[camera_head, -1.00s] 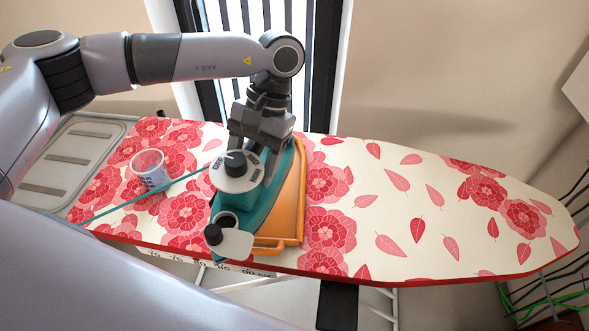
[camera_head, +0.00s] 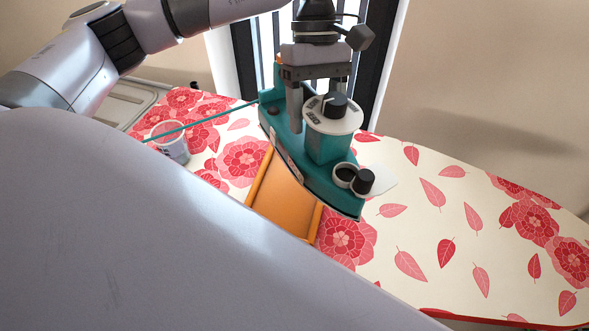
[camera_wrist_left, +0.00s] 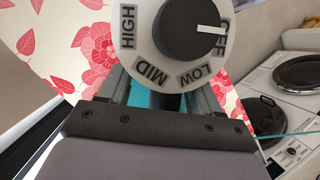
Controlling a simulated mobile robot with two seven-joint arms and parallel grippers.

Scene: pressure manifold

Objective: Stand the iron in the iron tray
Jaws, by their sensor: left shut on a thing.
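The teal iron (camera_head: 326,172), with a white dial and black knob, is held in my left gripper (camera_head: 318,105). The gripper is shut on its upper part, and the iron appears raised above the board. In the left wrist view the iron's dial (camera_wrist_left: 180,35) lies just ahead of the gripper and hides the grip. An orange rimmed tray (camera_head: 283,200) lies on the board below and left of the iron, partly hidden by it and by my body. A grey ribbed tray (camera_head: 125,107) is at the board's left end, mostly hidden by my arm. My right gripper is not in view.
The flowered ironing board (camera_head: 410,215) is clear to the right. A teal cord (camera_head: 205,120) runs left from the iron. The left wrist view shows a white appliance (camera_wrist_left: 292,110) at right.

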